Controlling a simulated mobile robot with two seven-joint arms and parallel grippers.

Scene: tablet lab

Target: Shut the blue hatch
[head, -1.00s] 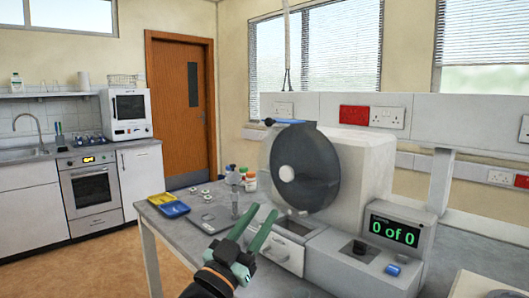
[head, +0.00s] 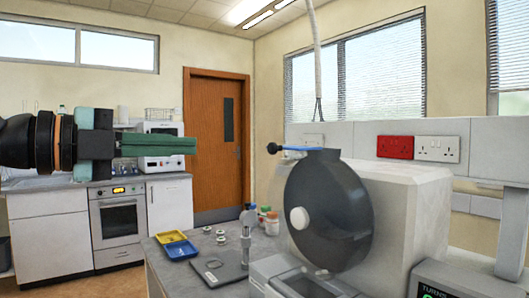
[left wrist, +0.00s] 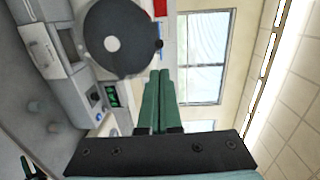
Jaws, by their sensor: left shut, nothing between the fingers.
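The blue hatch (head: 305,149) shows nearly edge-on as a thin blue plate at the top of the machine's dark grey drum (head: 328,210). It sticks out to the left, with a dark knob at its end, and looks open. In the left wrist view the drum (left wrist: 98,55) is at the upper left, and a small dark knob stands at its right edge. My left gripper (head: 194,146) is shut and empty, held level left of the hatch and clear of it. Its green fingers show in the left wrist view (left wrist: 159,72). A partly cut-off dark and green shape there may be my right gripper (left wrist: 27,167).
The machine's pale housing (head: 400,205) stands on the bench behind the drum. Yellow (head: 171,237) and blue (head: 180,250) trays, a grey plate (head: 214,268) and small bottles (head: 270,222) lie left of it. The air between gripper and hatch looks clear.

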